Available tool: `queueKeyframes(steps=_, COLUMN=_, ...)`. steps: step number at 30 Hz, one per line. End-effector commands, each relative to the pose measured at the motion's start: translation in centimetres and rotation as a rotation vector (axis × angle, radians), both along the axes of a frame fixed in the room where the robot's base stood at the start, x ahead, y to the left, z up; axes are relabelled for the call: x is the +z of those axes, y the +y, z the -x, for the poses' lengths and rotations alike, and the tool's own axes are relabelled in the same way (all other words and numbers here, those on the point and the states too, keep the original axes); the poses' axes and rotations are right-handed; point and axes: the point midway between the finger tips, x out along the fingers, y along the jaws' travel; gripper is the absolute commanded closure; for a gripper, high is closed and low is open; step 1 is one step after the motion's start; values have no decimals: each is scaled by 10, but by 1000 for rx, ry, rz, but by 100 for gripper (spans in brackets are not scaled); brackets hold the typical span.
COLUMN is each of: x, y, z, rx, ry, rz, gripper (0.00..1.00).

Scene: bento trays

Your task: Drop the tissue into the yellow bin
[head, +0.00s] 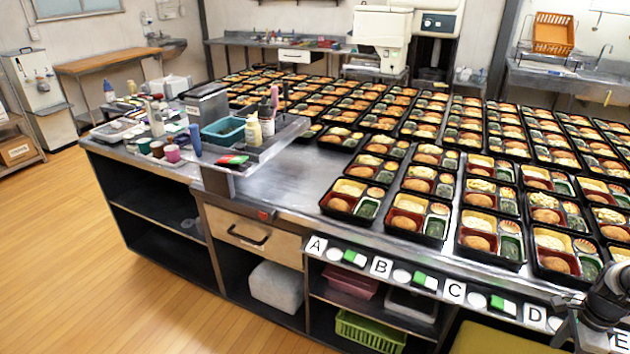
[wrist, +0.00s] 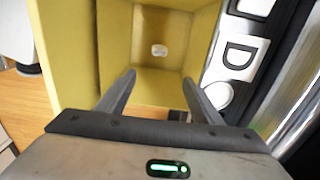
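The yellow bin (wrist: 118,45) is open and fills the upper middle of the wrist view. My arm's dark end shows at the lower right of the head view, where the fingers cannot be made out.
The metal counter (head: 285,192) holds many bento trays (head: 478,220). Its front edge carries letter labels; label D (wrist: 238,55) is right beside the bin. A green basket (head: 370,331) and a white bundle (head: 277,286) sit on the lower shelves. The wooden floor at left is clear.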

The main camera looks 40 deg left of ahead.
Motion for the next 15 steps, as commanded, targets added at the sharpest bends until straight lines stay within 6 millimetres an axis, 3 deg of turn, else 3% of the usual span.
queueKeyframes(steps=8, x=9, y=0, z=-1, rx=0, ry=-1, rz=1, gripper=40)
queueKeyframes(steps=15, x=58, y=0, z=-1, rx=0, ry=-4, rz=0, gripper=40)
